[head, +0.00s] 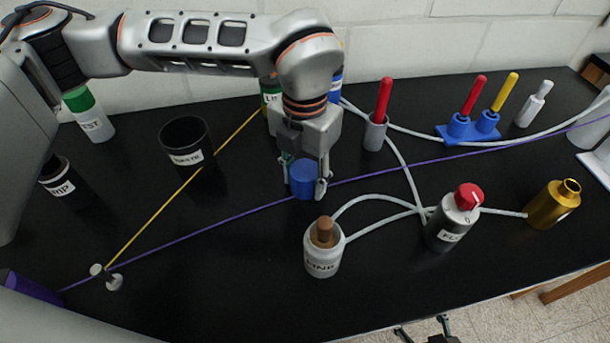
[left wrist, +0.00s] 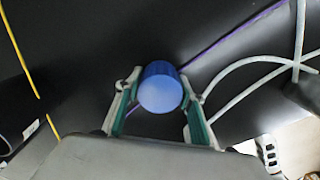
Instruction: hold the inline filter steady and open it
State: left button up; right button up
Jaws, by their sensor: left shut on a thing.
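My left gripper (head: 305,188) points down at the middle of the black bench. Its fingers are shut on the sides of a blue cylinder (head: 303,175), which also shows from above between the green-lined fingers in the left wrist view (left wrist: 161,92). The cylinder's underside is hidden, so I cannot tell whether it touches the bench. No readable label marks the inline filter. My right gripper (head: 422,327) shows only in part at the bottom edge, past the bench's front, with its fingertips apart and nothing seen between them.
A purple line (head: 230,217) runs across the bench by the cylinder. Pale hoses join a white bottle with a brown top (head: 322,262), a grey bottle with a red knob (head: 450,235) and a gold canister (head: 548,208). A black cup (head: 187,142) and a yellow line (head: 150,222) lie left.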

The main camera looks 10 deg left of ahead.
aim_at(305, 171)
pick_arm(q)
jog(key=shift+r, duration=0.1)
jog(key=o, duration=1.2)
jog(key=shift+f, duration=0.2)
jog(key=shift+o, duration=0.2)
notch_tip(305, 171, up, 12)
jog(key=shift+r+p, duration=0.25)
jog(key=shift+p, duration=0.4)
jog(key=shift+s+d, duration=0.1)
jog(key=shift+s, duration=0.05)
